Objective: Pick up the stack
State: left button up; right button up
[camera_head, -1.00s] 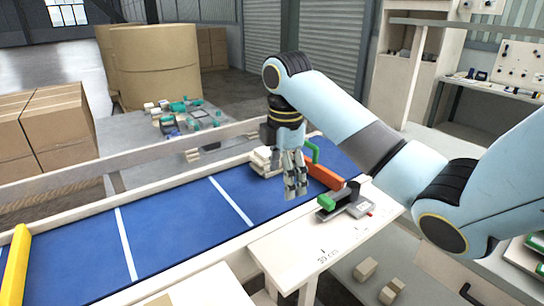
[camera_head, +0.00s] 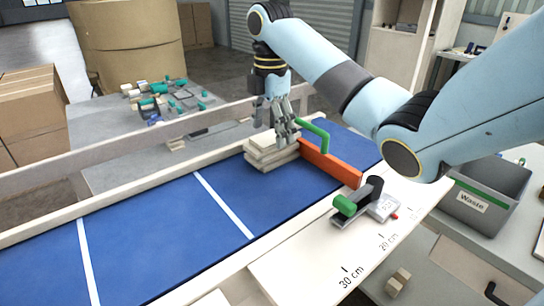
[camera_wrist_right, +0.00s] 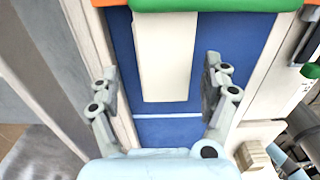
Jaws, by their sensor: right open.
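The stack (camera_head: 268,154) is a few pale cream flat slabs lying on the blue belt, against the far rail and left of an orange bar with a green handle. In the right wrist view the stack's top (camera_wrist_right: 166,55) is a pale rectangle between the fingers. My right gripper (camera_head: 277,138) is open and empty, pointing down just above the stack; its fingers stand apart from the slab's sides in the wrist view (camera_wrist_right: 160,90). My left gripper is not in view.
The orange bar (camera_head: 330,163) with its green handle (camera_head: 313,134) stands close right of the stack. A green-and-black clamp device (camera_head: 358,203) sits on the near white ledge marked in cm. A grey Waste bin (camera_head: 489,192) stands at right. The blue belt (camera_head: 150,240) is clear at left.

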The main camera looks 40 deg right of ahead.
aim_at(272, 150)
jog(key=shift+w+f, duration=0.1)
jog(key=shift+f, duration=0.5)
jog(key=f, duration=0.1)
jog(key=f+p, duration=0.1)
jog(key=f, duration=0.2)
jog(key=shift+s+d+f+p, duration=0.1)
jog(key=shift+s+p, duration=0.2)
jog(key=shift+f, duration=0.25)
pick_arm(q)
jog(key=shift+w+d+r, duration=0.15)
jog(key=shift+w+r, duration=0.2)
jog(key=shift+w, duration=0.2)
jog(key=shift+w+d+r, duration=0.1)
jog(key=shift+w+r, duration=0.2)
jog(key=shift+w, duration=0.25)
pick_arm(e)
jog(key=shift+w+f, duration=0.1)
jog(key=c, duration=1.3)
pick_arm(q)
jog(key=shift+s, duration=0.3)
pick_arm(e)
jog(key=shift+c, duration=0.2)
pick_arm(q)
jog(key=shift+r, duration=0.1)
